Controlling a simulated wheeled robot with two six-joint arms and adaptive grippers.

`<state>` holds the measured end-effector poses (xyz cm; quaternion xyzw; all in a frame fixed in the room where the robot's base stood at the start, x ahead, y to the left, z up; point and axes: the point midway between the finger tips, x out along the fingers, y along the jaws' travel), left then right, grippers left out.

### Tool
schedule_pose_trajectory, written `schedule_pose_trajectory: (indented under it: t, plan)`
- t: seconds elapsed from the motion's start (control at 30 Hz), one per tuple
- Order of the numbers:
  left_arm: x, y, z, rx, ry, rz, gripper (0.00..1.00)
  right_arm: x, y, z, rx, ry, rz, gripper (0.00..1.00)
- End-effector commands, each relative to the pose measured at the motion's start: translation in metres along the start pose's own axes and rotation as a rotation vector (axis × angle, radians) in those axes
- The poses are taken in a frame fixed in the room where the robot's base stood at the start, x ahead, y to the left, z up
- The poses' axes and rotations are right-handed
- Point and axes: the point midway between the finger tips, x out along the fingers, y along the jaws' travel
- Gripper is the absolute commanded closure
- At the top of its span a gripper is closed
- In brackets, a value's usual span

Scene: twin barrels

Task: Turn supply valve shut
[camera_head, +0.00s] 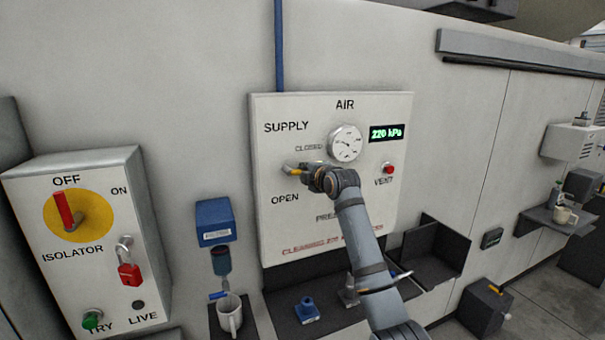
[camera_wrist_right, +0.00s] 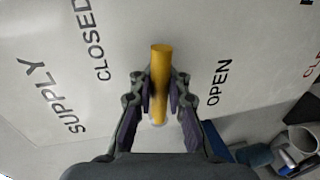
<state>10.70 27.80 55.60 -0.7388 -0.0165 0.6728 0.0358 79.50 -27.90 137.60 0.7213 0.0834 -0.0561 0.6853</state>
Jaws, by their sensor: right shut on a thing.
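The supply valve's yellow handle (camera_head: 291,168) is on the white air panel (camera_head: 385,225), between the printed words CLOSED and OPEN. My right gripper (camera_head: 308,174) is at the handle, with its arm reaching up from the lower right. In the right wrist view the yellow handle (camera_wrist_right: 161,80) lies between the two fingers of my right gripper (camera_wrist_right: 160,88), which are shut on it. The handle points roughly midway between CLOSED and OPEN there. In the head view it points left, toward neither word exactly. My left gripper is not in view.
A gauge (camera_head: 346,143), a green display reading 220 kPa (camera_head: 386,133) and a red vent button (camera_head: 388,169) are on the panel. An isolator box (camera_head: 95,220) with a red padlock (camera_head: 130,274) stands left. A white mug (camera_head: 229,314) and dark trays (camera_head: 436,250) are below.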

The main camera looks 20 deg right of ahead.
Motion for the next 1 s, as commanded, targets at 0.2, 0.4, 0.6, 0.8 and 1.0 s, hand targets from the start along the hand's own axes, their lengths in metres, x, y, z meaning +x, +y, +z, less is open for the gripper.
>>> schedule_pose_trajectory:
  t: [0.2, 0.4, 0.6, 0.8, 1.0]
  plan:
    - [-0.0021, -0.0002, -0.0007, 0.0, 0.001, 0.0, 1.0, 0.0012, -0.0058, 0.0, -0.056, -0.011, -0.018, 1.0]
    - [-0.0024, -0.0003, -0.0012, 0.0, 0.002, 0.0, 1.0, 0.0012, -0.0056, -0.0002, -0.07, -0.013, -0.018, 1.0]
    - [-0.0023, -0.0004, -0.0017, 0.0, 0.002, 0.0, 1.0, 0.0013, -0.0058, -0.0002, -0.071, -0.013, -0.018, 1.0]
    - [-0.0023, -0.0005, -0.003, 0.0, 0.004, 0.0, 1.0, 0.0013, -0.0056, -0.0003, -0.069, -0.012, -0.018, 0.76]
    - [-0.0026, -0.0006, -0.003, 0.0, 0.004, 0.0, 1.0, 0.0004, -0.0018, -0.0004, -0.069, -0.013, -0.01, 0.62]
